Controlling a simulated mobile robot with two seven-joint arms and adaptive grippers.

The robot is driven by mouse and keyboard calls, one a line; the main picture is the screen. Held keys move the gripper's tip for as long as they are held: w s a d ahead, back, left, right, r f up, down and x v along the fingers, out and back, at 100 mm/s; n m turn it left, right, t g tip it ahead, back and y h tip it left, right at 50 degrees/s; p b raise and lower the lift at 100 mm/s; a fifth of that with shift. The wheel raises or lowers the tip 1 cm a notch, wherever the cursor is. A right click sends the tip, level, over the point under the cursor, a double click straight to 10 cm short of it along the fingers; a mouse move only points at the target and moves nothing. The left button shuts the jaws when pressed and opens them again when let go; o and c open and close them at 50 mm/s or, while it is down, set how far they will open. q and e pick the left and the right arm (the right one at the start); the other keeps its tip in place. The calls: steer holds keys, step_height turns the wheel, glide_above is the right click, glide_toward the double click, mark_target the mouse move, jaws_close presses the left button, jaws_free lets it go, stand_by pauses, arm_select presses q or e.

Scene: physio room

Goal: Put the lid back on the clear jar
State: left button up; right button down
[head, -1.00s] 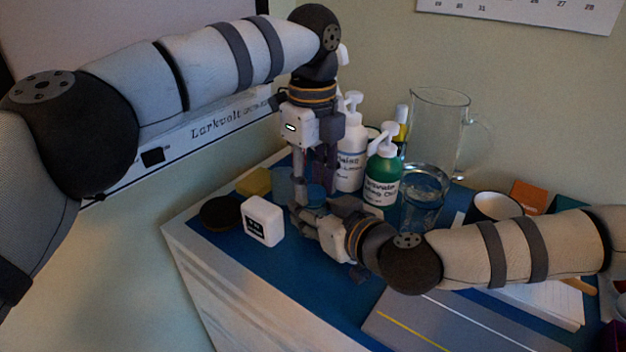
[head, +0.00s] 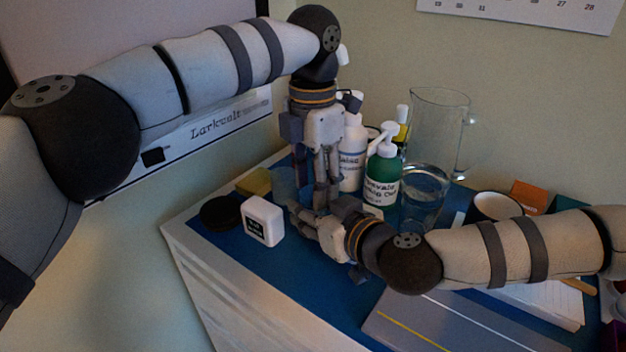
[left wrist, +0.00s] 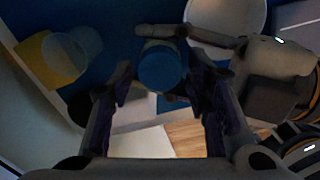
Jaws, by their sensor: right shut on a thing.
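A round blue piece (left wrist: 163,68), apparently the lid, shows in the left wrist view between both grippers' fingers. My right gripper (head: 308,216) comes in from the right and is shut on it; its fingers also show in the left wrist view. My left gripper (head: 325,205) points down from above, its fingers (left wrist: 168,85) apart on either side of the blue piece with gaps visible. A see-through jar (head: 283,183) stands left of the grippers, beside the yellow sponge; it also shows in the left wrist view (left wrist: 78,52).
A white box-shaped device (head: 263,222) and a dark round object (head: 220,212) are at the left front. A green pump bottle (head: 382,178), a white bottle (head: 352,160) and a glass pitcher (head: 436,140) stand behind. The yellow sponge (head: 254,182) is near the left edge.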

arm_select(q)
steer(key=shift+r, duration=2.25)
steer(key=shift+c, duration=0.3)
steer(key=n, duration=0.2)
steer(key=r+n, duration=0.1)
steer(key=n, duration=0.2)
steer(key=shift+r, duration=0.1)
steer(key=n, duration=0.2)
steer(key=r+n, duration=0.1)
steer(key=n, duration=0.4)
steer(key=shift+r, duration=0.4)
